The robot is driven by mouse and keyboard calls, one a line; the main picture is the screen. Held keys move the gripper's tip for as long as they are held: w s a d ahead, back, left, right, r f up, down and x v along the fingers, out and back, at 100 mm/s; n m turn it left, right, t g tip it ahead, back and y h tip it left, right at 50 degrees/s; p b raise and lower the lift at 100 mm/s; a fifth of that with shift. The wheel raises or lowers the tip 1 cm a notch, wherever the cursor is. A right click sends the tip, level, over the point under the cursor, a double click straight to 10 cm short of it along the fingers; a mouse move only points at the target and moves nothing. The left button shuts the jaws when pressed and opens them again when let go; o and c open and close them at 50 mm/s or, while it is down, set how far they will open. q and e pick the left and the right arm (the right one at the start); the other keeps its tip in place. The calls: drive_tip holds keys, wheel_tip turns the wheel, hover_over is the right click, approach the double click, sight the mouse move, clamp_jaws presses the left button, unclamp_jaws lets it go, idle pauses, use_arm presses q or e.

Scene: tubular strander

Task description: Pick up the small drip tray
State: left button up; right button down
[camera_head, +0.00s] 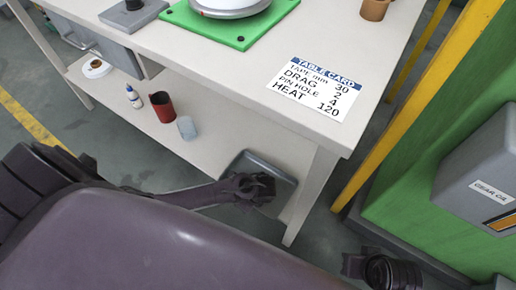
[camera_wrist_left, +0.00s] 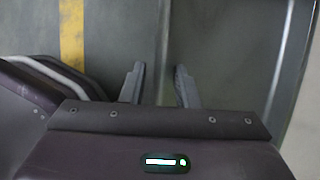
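The small drip tray is a shallow grey tray (camera_head: 272,166) at the right end of the table's lower shelf in the head view. My left gripper (camera_head: 262,187) is over its near part and hides some of it. In the left wrist view the left gripper (camera_wrist_left: 160,82) is open, its two fingers apart with nothing held. The tray (camera_wrist_left: 225,70) fills the right of that view, and its left edge runs between the fingers; I cannot tell whether they touch it. A dark part of my right arm, probably the gripper (camera_head: 385,270), is at the bottom right; its fingers are unclear.
The lower shelf (camera_head: 190,150) also holds a red cup (camera_head: 162,107), a clear cup (camera_head: 187,128), a small bottle (camera_head: 133,97) and a tape roll (camera_head: 97,68). The tabletop (camera_head: 215,60) overhangs it. A table leg (camera_head: 309,195) stands just right of the tray.

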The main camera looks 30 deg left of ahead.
use_arm(q)
clamp_jaws()
drive_tip(key=shift+w, duration=0.1)
idle(0.3)
